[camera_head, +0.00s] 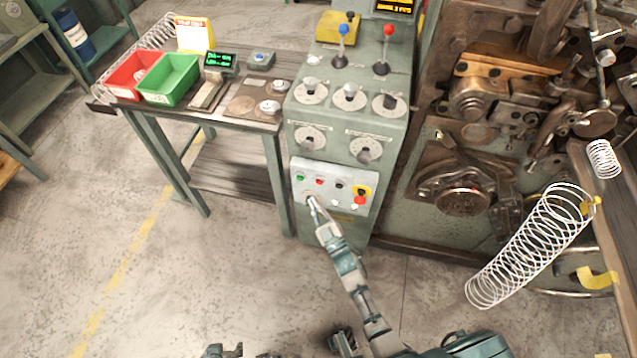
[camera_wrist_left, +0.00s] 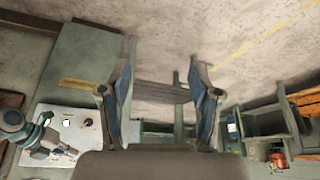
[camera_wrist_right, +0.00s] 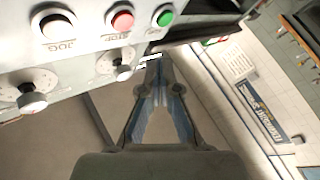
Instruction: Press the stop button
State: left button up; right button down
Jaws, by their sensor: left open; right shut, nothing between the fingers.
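The red stop button (camera_head: 319,181) is on the pale lower panel (camera_head: 345,205) of the grey-green console. My left gripper (camera_wrist_left: 163,65) is open and empty, away from the panel.
A red and yellow emergency button (camera_head: 361,192) is at the panel's right. Dials (camera_head: 349,97) and two levers (camera_head: 342,45) are above. A table with red (camera_head: 132,75) and green bins (camera_head: 168,80) stands left; the coiler machine (camera_head: 465,190) and a large spring (camera_head: 530,245) are right.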

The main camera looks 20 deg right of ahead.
aim_at(319, 182)
pick_arm(q)
jog(key=w, duration=0.1)
jog(key=w+d+t, duration=0.1)
jog(key=w+t+b, duration=0.1)
jog(key=w, duration=0.1)
jog(key=shift+d+r+h, duration=0.2)
jog(key=shift+r+h, duration=0.1)
jog(key=shift+r, duration=0.1)
pick_arm(e)
jog(key=w+d, duration=0.2)
jog(key=w, duration=0.1)
jog(key=shift+w+d, duration=0.1)
jog(key=shift+w, duration=0.15)
dwell(0.6)
jog(key=shift+w+d+r, duration=0.1)
jog(key=shift+w+d, duration=0.1)
jog(key=shift+w, duration=0.15)
